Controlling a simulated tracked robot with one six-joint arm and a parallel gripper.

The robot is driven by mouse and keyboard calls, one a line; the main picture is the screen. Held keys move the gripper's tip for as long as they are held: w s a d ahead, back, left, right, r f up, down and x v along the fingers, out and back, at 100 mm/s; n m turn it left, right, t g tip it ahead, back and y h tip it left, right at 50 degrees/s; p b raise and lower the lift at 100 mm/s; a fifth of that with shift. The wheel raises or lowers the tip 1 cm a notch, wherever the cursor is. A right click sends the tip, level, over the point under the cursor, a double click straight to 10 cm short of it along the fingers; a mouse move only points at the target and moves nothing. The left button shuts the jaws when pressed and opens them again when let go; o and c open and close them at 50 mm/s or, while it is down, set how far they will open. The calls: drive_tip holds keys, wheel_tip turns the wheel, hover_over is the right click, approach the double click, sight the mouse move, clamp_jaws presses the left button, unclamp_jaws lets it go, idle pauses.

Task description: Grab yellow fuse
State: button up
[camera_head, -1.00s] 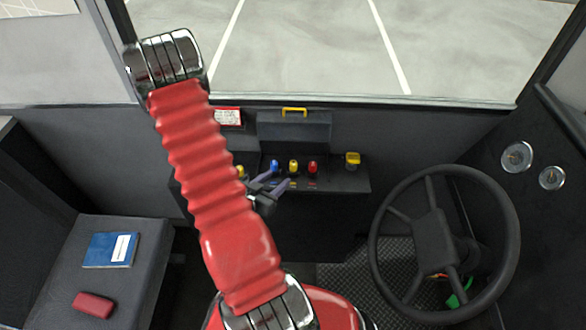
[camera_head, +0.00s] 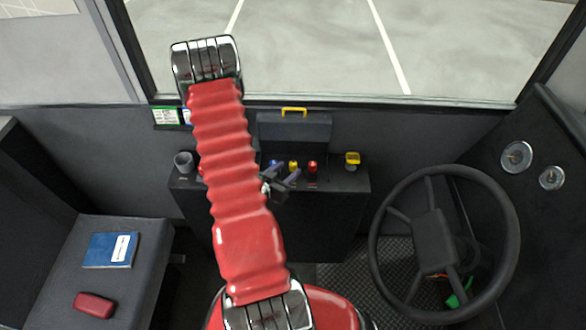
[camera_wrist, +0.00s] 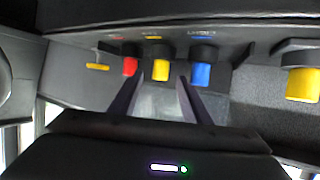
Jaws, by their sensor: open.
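A yellow fuse (camera_wrist: 160,68) stands in the dark panel in the wrist view, between a red fuse (camera_wrist: 130,66) and a blue fuse (camera_wrist: 201,72). The same yellow fuse (camera_head: 293,165) shows on the console in the head view. My gripper (camera_wrist: 159,84) is open and empty. Its two fingers point toward the yellow fuse, one to each side, with the fuse a little beyond the tips. The gripper also shows in the head view (camera_head: 283,173), just in front of the fuse row. Another yellow piece (camera_wrist: 303,85) sits at the right edge of the wrist view.
The console (camera_head: 335,182) also carries a yellow-topped part (camera_head: 352,159) and a grey cup (camera_head: 184,161). A dark case with a yellow handle (camera_head: 294,112) stands behind. The steering wheel (camera_head: 377,225) is to the right. A seat with a blue book (camera_head: 108,250) is at left.

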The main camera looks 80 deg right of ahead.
sight(291, 167)
drive_tip(key=shift+x, duration=2.65)
clamp_jaws()
